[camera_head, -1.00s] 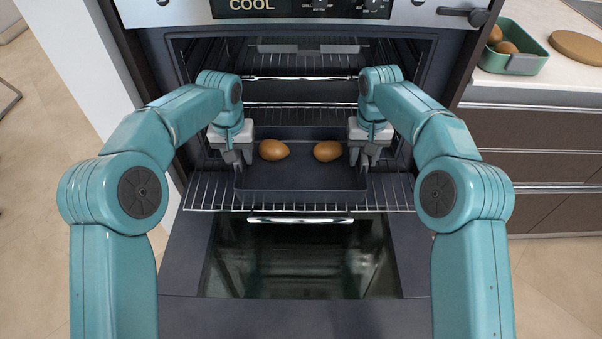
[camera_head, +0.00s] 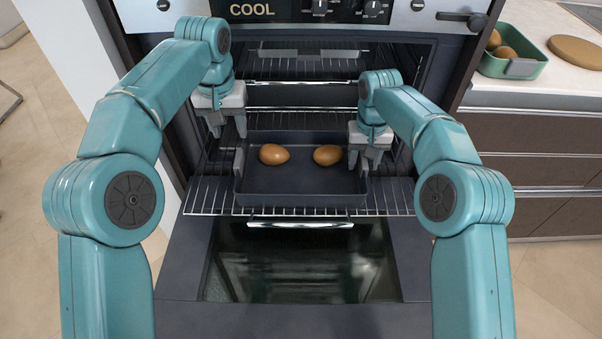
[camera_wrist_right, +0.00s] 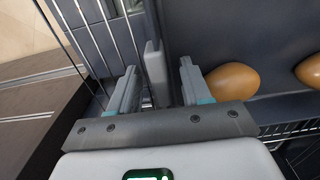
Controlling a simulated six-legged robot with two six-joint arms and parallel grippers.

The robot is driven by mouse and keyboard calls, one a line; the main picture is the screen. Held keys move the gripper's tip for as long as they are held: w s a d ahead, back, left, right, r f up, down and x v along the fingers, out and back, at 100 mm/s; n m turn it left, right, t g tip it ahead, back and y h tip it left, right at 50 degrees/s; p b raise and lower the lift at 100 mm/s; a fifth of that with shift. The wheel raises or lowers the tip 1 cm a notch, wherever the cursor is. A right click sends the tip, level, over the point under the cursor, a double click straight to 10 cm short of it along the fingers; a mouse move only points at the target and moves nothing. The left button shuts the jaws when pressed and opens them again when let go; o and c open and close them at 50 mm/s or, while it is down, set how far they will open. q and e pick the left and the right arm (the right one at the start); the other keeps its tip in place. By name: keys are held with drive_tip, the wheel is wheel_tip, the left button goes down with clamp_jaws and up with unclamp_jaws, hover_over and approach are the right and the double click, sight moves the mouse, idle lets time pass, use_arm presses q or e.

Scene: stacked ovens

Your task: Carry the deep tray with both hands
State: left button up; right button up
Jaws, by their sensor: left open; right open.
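The dark deep tray (camera_head: 303,183) rests on a pulled-out wire rack of the open oven. Two brown eggs (camera_head: 274,154) (camera_head: 327,155) lie in it. My left gripper (camera_head: 227,131) is open and empty, raised above and behind the tray's left handle (camera_head: 239,161). My right gripper (camera_head: 366,166) is open at the tray's right side. In the right wrist view, its fingers (camera_wrist_right: 158,70) stand on either side of the grey right handle (camera_wrist_right: 155,70), with gaps showing. The tray floor (camera_wrist_right: 240,40) and eggs (camera_wrist_right: 233,81) are right of it there.
The wire rack (camera_head: 205,195) extends past the tray on both sides. The oven door (camera_head: 300,265) hangs open below in front. More racks (camera_head: 300,75) are in the oven above. A green container (camera_head: 515,60) with eggs and a round wooden board (camera_head: 577,47) are on the right counter.

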wheel_tip(320, 180, up, 7)
drive_tip(key=shift+r, duration=0.3)
idle(0.6)
